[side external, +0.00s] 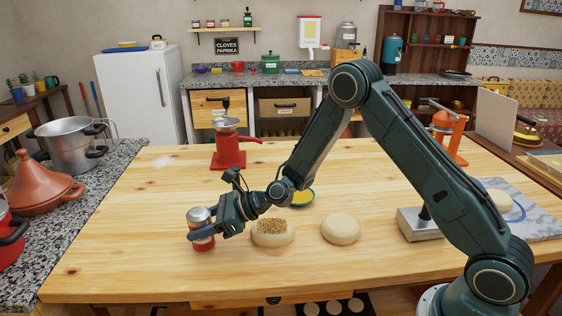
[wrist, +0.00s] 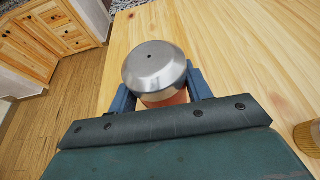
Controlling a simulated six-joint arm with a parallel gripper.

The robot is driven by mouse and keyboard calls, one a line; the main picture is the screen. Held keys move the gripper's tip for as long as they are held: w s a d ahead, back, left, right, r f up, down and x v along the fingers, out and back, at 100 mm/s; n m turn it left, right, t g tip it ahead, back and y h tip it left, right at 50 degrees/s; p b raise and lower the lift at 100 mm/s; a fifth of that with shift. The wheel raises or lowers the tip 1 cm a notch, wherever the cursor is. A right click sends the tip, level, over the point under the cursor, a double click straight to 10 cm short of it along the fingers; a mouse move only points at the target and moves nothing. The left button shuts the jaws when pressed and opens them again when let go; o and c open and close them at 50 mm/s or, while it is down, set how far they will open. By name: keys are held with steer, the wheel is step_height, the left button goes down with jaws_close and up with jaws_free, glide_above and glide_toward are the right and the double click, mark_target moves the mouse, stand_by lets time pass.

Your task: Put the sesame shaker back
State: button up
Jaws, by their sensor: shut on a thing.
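The sesame shaker (side external: 204,242) has a red body and a silver metal cap, and stands upright at the left front part of the wooden table. My gripper (side external: 207,226) is shut around it from the right, with a finger across its body. In the wrist view the shaker's domed silver cap (wrist: 154,62) sits between the two blue fingers (wrist: 163,88). Its base appears at or very near the tabletop; I cannot tell whether it touches. A round dough piece topped with seeds (side external: 272,233) lies just right of my gripper.
A plain dough round (side external: 341,229) lies farther right on the table (side external: 130,245). A red press (side external: 229,150) and a yellow-filled bowl (side external: 301,198) stand behind. A metal block with a handle (side external: 418,225) is at right. The table left of the shaker is clear.

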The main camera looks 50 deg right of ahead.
steer(key=shift+f, duration=0.15)
steer(key=o, duration=1.1)
steer(key=v, duration=1.2)
